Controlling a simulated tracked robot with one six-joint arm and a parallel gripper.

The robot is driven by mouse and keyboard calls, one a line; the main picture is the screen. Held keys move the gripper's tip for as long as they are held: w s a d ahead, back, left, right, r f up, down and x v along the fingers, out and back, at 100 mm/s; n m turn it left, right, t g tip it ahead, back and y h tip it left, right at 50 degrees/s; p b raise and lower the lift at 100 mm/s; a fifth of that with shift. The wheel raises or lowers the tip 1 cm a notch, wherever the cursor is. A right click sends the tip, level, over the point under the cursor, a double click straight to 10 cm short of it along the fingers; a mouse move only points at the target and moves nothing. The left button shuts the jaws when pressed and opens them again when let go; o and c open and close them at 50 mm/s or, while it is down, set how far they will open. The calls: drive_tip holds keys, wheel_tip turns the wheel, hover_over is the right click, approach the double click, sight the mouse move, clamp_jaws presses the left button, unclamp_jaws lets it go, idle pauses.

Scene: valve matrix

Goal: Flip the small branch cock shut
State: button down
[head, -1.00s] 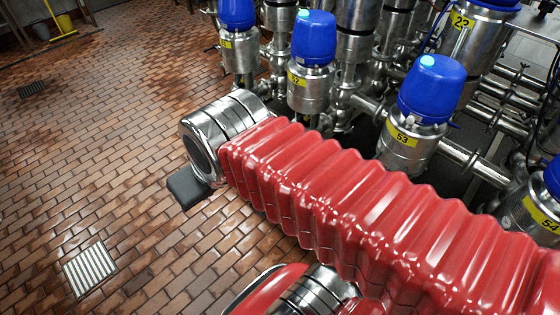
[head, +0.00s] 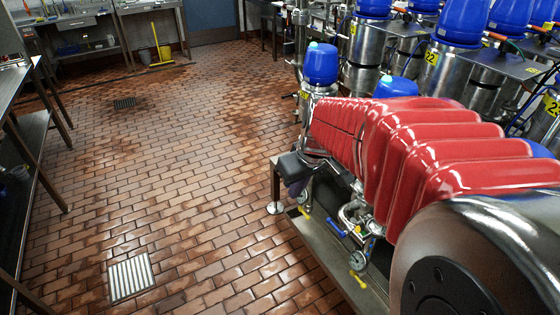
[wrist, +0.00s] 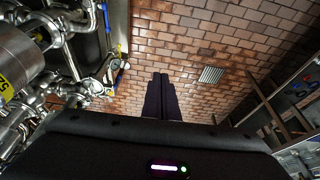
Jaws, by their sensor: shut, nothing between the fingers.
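My gripper shows in the wrist view (wrist: 160,77) as two dark fingers pressed together, empty, with brick floor behind them. In the head view its dark end (head: 297,187) hangs at the left end of the red-sleeved arm, left of the pipework. Small cocks with coloured handles sit low on that pipework: a blue handle (head: 336,228) and a yellow handle (head: 357,281). In the wrist view a blue handle (wrist: 121,50) lies left of the fingers, clearly apart from them. I cannot tell which is the branch cock or how its handle is turned.
Blue-capped steel valves (head: 321,66) crowd the right, partly behind my arm. A metal frame edge (head: 335,262) runs below the pipework. The brick floor (head: 200,190) is open, with a drain grate (head: 130,278). A steel bench (head: 30,145) stands at the left.

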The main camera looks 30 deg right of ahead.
drive_tip(key=d+f, duration=0.7)
drive_tip(key=d, duration=0.4)
drive_tip(key=w+d+f, duration=0.1)
drive_tip(key=d+f, duration=0.6)
drive_tip(key=d, duration=0.4)
drive_tip(key=shift+w+f+g+y, duration=0.3)
drive_tip(key=shift+g+y, duration=0.1)
drive_tip(key=shift+f, duration=0.1)
hover_over(336, 227)
wheel_tip(336, 227, down, 12)
drive_tip(key=shift+w+d+f, duration=0.3)
drive_tip(key=shift+w+f, duration=0.05)
drive_tip(key=shift+f, duration=0.3)
